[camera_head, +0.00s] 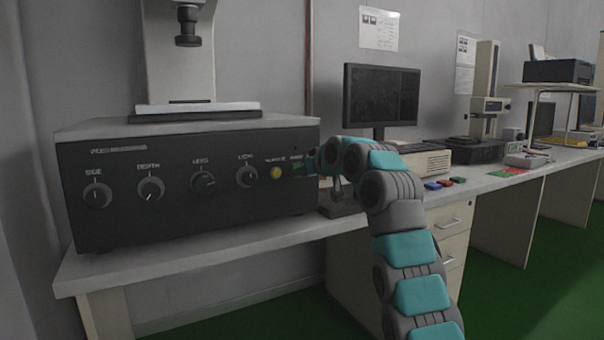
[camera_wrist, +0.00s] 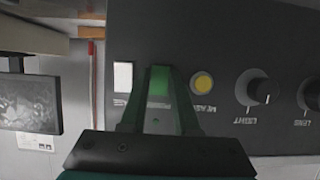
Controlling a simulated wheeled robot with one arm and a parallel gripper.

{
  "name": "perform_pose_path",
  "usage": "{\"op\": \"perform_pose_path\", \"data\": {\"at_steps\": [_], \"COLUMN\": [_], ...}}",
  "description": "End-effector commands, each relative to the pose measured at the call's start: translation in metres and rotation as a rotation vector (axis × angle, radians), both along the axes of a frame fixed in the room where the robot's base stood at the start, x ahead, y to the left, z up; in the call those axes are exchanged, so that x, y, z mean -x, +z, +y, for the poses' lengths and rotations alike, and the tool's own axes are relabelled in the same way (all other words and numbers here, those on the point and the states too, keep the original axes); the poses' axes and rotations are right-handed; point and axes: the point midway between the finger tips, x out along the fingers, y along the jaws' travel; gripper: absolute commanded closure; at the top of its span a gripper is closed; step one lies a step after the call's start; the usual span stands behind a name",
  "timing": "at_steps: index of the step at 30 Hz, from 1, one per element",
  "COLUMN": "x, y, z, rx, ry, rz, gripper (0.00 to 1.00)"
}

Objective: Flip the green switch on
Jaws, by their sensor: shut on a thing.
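The green switch (camera_wrist: 159,82) sits on the dark front panel of the control box, between a white switch (camera_wrist: 123,76) and a round yellow button (camera_wrist: 202,84) in the wrist view. My gripper (camera_wrist: 160,108) is at the panel, with one finger on each side of the green switch, shut on it. In the head view the green switch (camera_head: 298,166) is small and dim at the panel's right end, beside my gripper (camera_head: 311,163). Whether the switch is on or off cannot be told.
The control box (camera_head: 180,185) with several knobs stands on a white desk (camera_head: 180,252). A monitor (camera_head: 381,97) stands behind my arm. A wall and a red pipe are close behind.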

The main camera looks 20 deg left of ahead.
Motion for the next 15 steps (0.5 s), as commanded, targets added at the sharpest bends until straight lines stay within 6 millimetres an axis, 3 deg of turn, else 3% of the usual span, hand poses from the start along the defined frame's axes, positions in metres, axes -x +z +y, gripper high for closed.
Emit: {"op": "perform_pose_path", "data": {"at_steps": [15], "x": [0.000], "y": [-0.012], "z": [0.000], "rx": [-0.084], "ry": [-0.001], "rz": [-0.074], "gripper": [1.00]}}
